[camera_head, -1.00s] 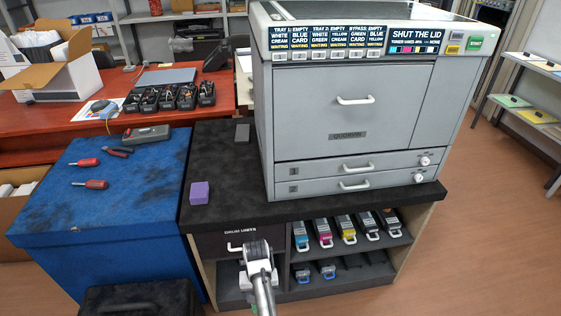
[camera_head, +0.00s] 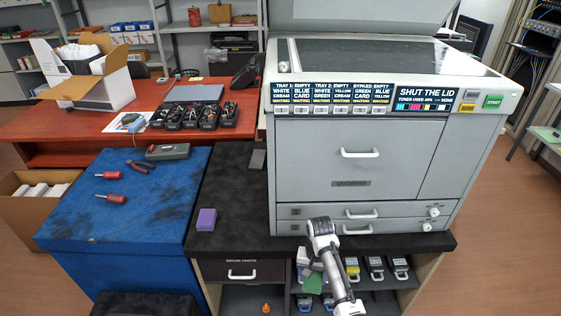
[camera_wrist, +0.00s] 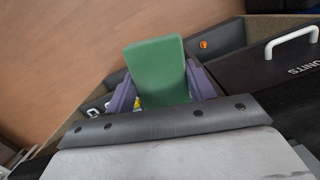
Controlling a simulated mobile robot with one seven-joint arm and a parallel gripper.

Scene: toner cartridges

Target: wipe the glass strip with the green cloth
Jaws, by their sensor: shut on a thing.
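My gripper (camera_head: 308,272) is in front of the copier's lower trays, over the cartridge shelves. In the wrist view its two purple fingers (camera_wrist: 160,92) are shut on the green cloth (camera_wrist: 157,68), a thick block-like pad held between them. A bit of the cloth also shows below my gripper in the head view (camera_head: 313,284). The copier (camera_head: 350,130) has its lid (camera_head: 350,15) raised, with the dark scanning glass (camera_head: 380,58) bare on top. A narrow strip (camera_head: 284,58) runs along the left of this glass; I cannot tell if it is the glass strip.
A purple block (camera_head: 206,220) lies on the dark counter left of the copier. Toner cartridges (camera_head: 375,268) sit in the shelf below. A blue bench (camera_head: 120,205) with screwdrivers and pliers stands left. A small orange thing (camera_head: 266,308) is low down, below the drum units drawer (camera_head: 242,271).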

